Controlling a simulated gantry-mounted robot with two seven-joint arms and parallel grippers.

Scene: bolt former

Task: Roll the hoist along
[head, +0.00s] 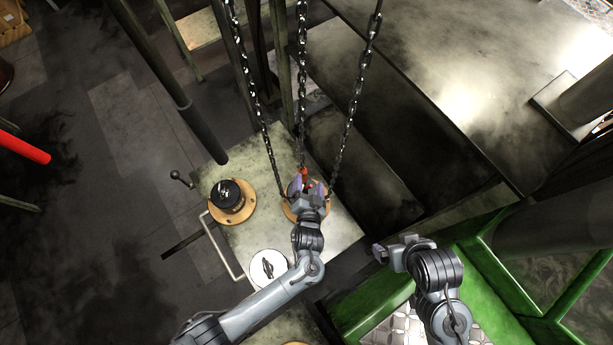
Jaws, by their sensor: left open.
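The hoist shows as dark chains (302,75) hanging from above, with a red part (304,178) at the lower end of the middle chain. Two outer chains come down on either side of it. My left gripper (309,187) is open at the red part, its purple fingertips apart just below and around it. I cannot tell if they touch it. My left arm hides what lies under the gripper. My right gripper (379,253) is to the right and lower, apart from the chains, and its jaws are seen too edge-on to judge.
A pale worn metal table (275,160) lies under the chains. It carries a black round fitting on an orange flange (232,203) and a white round cap (268,268). A green machine frame (495,275) stands at lower right. Dark floor (90,200) is open at left.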

